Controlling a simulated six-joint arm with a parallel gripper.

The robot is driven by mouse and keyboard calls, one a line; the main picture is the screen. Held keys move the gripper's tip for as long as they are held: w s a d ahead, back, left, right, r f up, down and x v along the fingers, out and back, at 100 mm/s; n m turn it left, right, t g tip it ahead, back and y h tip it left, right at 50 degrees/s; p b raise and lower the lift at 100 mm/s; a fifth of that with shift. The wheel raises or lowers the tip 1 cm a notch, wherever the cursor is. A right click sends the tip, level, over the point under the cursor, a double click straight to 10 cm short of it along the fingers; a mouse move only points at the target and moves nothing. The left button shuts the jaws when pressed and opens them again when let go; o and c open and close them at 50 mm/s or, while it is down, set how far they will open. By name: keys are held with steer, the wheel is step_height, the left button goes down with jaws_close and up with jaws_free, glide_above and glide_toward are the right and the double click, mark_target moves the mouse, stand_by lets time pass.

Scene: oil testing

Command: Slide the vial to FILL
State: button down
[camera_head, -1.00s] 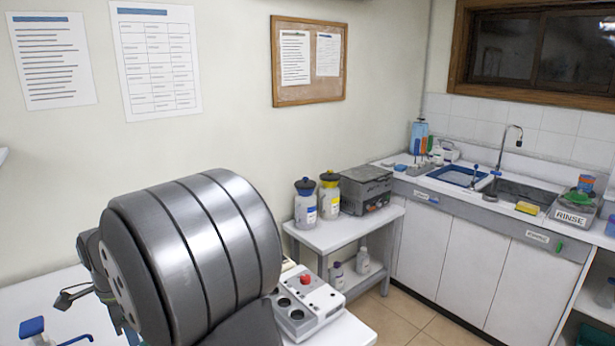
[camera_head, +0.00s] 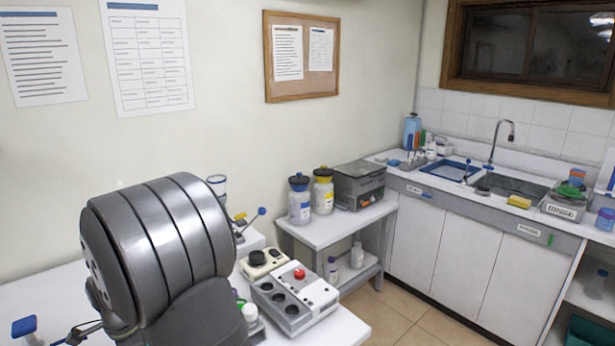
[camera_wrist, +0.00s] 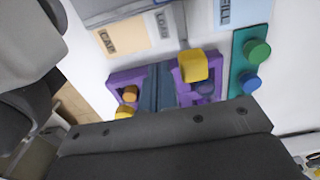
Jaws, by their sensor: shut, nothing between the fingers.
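In the wrist view, my gripper (camera_wrist: 159,85) shows as two dark jaws side by side, shut, above the wide dark gripper body. Purple parts (camera_wrist: 196,90) with a yellow block (camera_wrist: 193,65) lie right of the jaws. More purple (camera_wrist: 118,82) with orange-yellow round pieces (camera_wrist: 130,93) lies left. A pale blue FILL card (camera_wrist: 229,11) is at the top, right of a LOAD label (camera_wrist: 163,25) and an orange CAP label (camera_wrist: 108,40). I cannot tell which piece is the vial. In the head view my arm hides the gripper.
A teal block (camera_wrist: 236,78) with green and blue knobs stands right of the purple parts. In the head view, a grey box with round holes (camera_head: 291,310) and a red button stands beside my arm, near a white-capped bottle (camera_head: 250,312). The sink counter (camera_head: 460,205) is farther right.

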stand_by(0.4)
steer(key=w+a, duration=0.5)
stand_by(1.0)
stand_by(0.4)
steer(key=shift+w+a, duration=1)
steer(key=shift+s+d, duration=0.25)
step_height(320, 180, up, 7)
steer(key=shift+r, duration=0.2)
stand_by(0.4)
